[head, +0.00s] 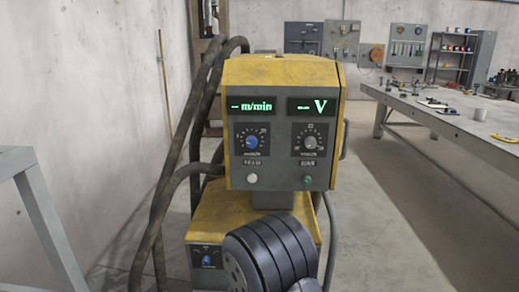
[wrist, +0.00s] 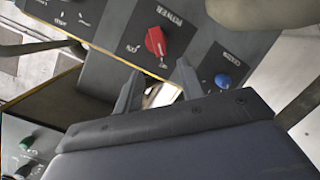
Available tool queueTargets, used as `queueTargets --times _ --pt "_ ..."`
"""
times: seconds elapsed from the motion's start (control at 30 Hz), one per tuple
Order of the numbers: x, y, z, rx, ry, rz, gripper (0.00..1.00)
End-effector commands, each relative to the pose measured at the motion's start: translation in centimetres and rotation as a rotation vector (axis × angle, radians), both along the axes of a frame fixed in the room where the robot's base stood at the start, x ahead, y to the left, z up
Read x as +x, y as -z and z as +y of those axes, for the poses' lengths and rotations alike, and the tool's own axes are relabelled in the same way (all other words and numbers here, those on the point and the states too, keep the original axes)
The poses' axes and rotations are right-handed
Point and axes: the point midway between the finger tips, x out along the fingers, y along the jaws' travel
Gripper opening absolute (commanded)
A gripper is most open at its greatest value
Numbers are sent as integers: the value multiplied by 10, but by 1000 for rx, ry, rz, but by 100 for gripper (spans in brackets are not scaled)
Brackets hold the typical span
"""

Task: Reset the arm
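My arm shows in the head view only as a dark ribbed joint at the bottom centre, in front of the yellow welding machine (head: 265,75). My gripper is not visible in the head view. In the wrist view my gripper (wrist: 159,68) has its two grey fingers spread apart with nothing held between them. A red knob (wrist: 155,41) marked POWER is on a dark grey panel just beyond the fingertips. A blue knob (wrist: 222,81) is to the right of the right finger. The fingers appear clear of both knobs, though exact distance cannot be told.
Thick dark hoses (head: 172,150) loop along the machine's left side. A grey metal frame (head: 45,215) stands at the left edge. A long workbench (head: 455,105) with small items is at the right. Open floor (head: 395,215) lies between machine and bench.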

Motion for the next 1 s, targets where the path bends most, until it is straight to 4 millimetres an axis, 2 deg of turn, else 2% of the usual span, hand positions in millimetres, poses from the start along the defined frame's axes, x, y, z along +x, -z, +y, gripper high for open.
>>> queueTargets --times 0.13,0.7,1.0 --pt "-30 -10 2 -2 -4 -1 38" --pt "79 24 -5 5 3 -2 38" --pt "75 24 -8 226 2 -9 38"
